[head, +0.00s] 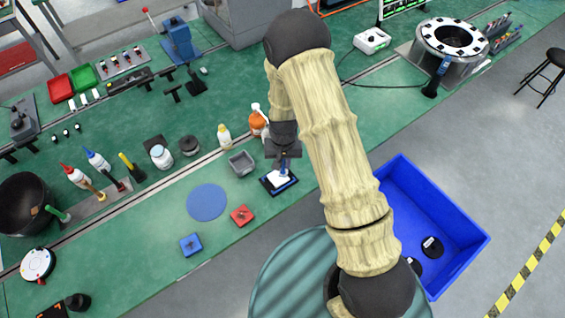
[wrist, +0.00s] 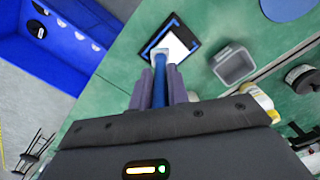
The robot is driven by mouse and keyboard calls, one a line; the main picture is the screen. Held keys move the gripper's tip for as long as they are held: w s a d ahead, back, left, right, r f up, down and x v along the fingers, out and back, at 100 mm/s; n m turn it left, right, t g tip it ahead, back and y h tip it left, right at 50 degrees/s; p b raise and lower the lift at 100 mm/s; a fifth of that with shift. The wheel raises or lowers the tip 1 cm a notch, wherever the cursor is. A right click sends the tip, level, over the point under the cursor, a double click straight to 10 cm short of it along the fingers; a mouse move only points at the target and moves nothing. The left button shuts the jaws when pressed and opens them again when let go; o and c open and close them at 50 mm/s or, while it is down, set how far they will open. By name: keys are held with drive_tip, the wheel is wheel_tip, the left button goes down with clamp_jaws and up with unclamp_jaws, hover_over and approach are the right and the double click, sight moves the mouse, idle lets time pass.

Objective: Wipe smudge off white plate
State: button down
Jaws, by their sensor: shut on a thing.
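The white plate (head: 281,177) lies in a dark square frame on the green bench, below my gripper; it also shows in the wrist view (wrist: 178,47). I cannot make out a smudge on it. My gripper (head: 283,157) points down over the plate. In the wrist view, its fingers (wrist: 160,86) are shut on a blue-handled tool (wrist: 160,66), whose pale end reaches the near part of the plate. I cannot tell whether it touches. The tool and fingers hide part of the plate.
A grey square bin (head: 241,163) stands just left of the plate. A blue round mat (head: 207,202), a red block (head: 242,215) and a blue block (head: 191,245) lie nearer the bench edge. Bottles (head: 224,136) stand behind. A large blue crate (head: 455,235) is off the bench, right.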

drive_tip(key=shift+r, duration=0.5)
drive_tip(key=shift+s+a+r+p, duration=0.1)
drive_tip(key=shift+s+r+p, duration=0.2)
drive_tip(key=shift+w, duration=0.15)
drive_tip(key=shift+f, duration=0.1)
